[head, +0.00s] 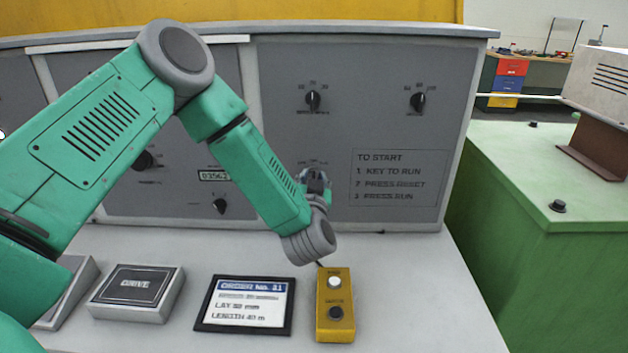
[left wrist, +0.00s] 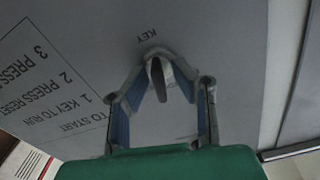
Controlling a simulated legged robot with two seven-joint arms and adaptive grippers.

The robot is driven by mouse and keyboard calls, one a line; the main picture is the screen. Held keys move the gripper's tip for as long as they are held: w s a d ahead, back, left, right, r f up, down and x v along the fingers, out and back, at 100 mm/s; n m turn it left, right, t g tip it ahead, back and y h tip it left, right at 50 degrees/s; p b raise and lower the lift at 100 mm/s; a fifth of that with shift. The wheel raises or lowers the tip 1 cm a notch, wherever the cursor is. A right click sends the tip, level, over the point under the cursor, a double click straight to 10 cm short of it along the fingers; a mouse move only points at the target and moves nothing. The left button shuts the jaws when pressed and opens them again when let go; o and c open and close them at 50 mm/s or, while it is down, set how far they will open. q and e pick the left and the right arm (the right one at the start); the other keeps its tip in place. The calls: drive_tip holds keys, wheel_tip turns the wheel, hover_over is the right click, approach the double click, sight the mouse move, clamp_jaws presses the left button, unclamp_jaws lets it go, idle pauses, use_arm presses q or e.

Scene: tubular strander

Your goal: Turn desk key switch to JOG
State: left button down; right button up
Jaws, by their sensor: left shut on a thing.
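The key switch (left wrist: 157,72) sits on the grey desk panel. In the left wrist view its grey key stands between my fingertips, under the printed word KEY. My left gripper (head: 317,184) reaches the panel at the lower middle, left of the TO START text, and is shut on the key. In the left wrist view the two blue-padded fingers (left wrist: 156,88) close in around it from both sides. In the head view the gripper and wrist hide most of the switch. The position labels are too small to read, so I cannot tell which one the key points to. My right gripper is not in view.
Two black knobs (head: 312,100) (head: 417,102) are higher on the panel. A yellow button box (head: 335,325) stands on the desk below my wrist. An order card (head: 246,304) and a DRIVE box (head: 136,291) lie to its left. A green machine (head: 540,240) stands at the right.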

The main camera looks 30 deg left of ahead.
use_arm(q)
drive_tip(key=shift+f+n, duration=0.1)
drive_tip(key=shift+n, duration=0.9)
drive_tip(key=c, duration=1.7)
unclamp_jaws()
drive_tip(key=shift+s+d, duration=0.3)
drive_tip(key=shift+s, duration=0.2)
drive_tip(key=v, duration=1.1)
drive_tip(key=shift+a, duration=0.1)
